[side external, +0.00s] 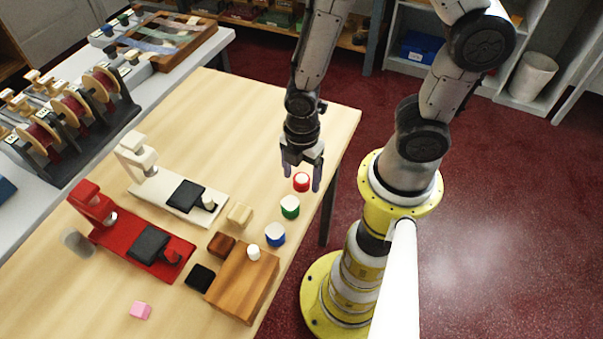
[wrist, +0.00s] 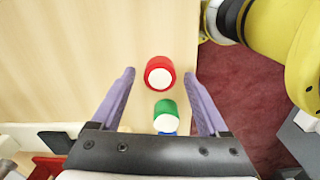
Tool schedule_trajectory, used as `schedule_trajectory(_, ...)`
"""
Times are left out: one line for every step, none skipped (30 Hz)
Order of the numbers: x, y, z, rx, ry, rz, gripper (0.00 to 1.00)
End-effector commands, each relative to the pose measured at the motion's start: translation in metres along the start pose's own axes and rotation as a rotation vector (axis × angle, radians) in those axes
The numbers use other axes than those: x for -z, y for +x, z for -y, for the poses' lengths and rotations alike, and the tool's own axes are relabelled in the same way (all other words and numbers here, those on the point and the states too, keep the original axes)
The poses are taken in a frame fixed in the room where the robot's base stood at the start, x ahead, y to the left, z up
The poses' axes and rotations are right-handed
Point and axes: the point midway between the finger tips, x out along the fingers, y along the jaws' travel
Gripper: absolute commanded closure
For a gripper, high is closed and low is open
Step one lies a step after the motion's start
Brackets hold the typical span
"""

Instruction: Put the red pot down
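The red pot (side external: 301,182) has a white top and appears to stand upright on the wooden table (side external: 235,110), near its right edge. My gripper (side external: 301,184) points down over it with its fingers spread. In the wrist view the red pot (wrist: 159,74) lies between the two fingertips (wrist: 159,73), with a visible gap on both sides. My gripper is open and holds nothing. Its exact height above the table is hard to tell.
A green pot (side external: 290,207) and a blue pot (side external: 275,234) stand in line nearby. A wooden block (side external: 243,285) bears a small white-topped piece. A white stand (side external: 160,185) and a red stand (side external: 120,238) are left. The table behind the red pot is clear.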

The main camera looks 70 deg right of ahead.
Motion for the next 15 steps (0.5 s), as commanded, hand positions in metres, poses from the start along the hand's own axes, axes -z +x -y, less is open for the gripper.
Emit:
schedule_trajectory(0.000, 0.000, 0.000, 0.000, 0.000, 0.000, 0.22)
schedule_trajectory(0.000, 0.000, 0.000, 0.000, 0.000, 0.000, 0.22)
schedule_trajectory(0.000, 0.000, 0.000, 0.000, 0.000, 0.000, 0.22)
schedule_trajectory(0.000, -0.001, 0.000, -0.001, 0.000, 0.000, 0.22)
schedule_trajectory(0.000, -0.002, 0.000, -0.001, 0.000, -0.001, 0.22)
schedule_trajectory(0.000, -0.004, -0.001, -0.003, 0.000, -0.001, 0.22)
schedule_trajectory(0.000, -0.006, -0.001, -0.004, 0.000, -0.002, 0.22)
schedule_trajectory(0.001, -0.010, -0.001, -0.005, 0.000, -0.002, 0.22)
schedule_trajectory(0.001, -0.015, -0.002, -0.006, 0.000, -0.003, 0.22)
schedule_trajectory(0.001, -0.019, -0.002, -0.006, 0.000, -0.003, 0.22)
schedule_trajectory(0.001, -0.025, -0.002, -0.008, 0.000, -0.004, 0.22)
schedule_trajectory(0.001, -0.032, -0.002, -0.009, 0.000, -0.004, 0.22)
schedule_trajectory(0.001, -0.038, -0.002, -0.009, 0.000, -0.004, 0.22)
schedule_trajectory(0.001, -0.045, -0.002, -0.009, 0.000, -0.004, 0.22)
schedule_trajectory(0.001, -0.053, -0.002, -0.009, 0.000, -0.004, 0.22)
